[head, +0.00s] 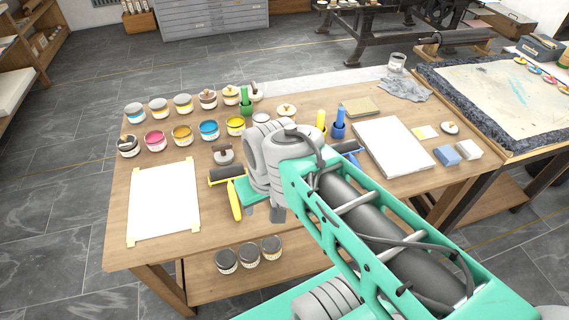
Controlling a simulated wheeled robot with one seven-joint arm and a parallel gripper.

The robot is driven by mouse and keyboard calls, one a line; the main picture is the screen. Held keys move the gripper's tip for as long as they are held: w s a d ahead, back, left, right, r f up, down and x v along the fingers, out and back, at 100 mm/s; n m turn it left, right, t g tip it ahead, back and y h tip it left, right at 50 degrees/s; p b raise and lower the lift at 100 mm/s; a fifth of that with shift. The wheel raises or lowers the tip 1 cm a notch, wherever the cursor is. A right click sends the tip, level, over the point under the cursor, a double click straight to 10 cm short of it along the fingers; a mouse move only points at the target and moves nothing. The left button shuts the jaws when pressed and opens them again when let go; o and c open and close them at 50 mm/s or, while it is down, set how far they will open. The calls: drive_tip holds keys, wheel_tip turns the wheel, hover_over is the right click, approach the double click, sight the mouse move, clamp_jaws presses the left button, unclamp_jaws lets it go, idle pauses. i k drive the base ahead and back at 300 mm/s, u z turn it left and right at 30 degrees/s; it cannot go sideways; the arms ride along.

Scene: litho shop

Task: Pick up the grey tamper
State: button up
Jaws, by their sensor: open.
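A grey tamper (223,156), a round grey base with a darker knob on top, stands upright on the wooden table (120,225), below the row of ink cans in the head view. My gripper (262,213) points down over the table, to the right of and nearer than the tamper, apart from it. Its two grey fingers are spread with nothing seen between them. My wrist and arm hide the table's middle.
A black roller with a yellow handle (234,200) lies between the tamper and my gripper. Several ink cans (155,140) stand behind. A taped white sheet (164,200) lies left; a pale slab (393,146) lies right. Dark-lidded cans (248,255) sit on the lower shelf.

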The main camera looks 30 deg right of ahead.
sight(223, 155)
drive_tip(key=k, duration=1.1)
drive_tip(key=u, duration=1.1)
drive_tip(key=i, duration=1.05)
drive_tip(key=z, duration=0.6)
drive_tip(key=i, duration=0.75)
drive_tip(key=z, duration=0.85)
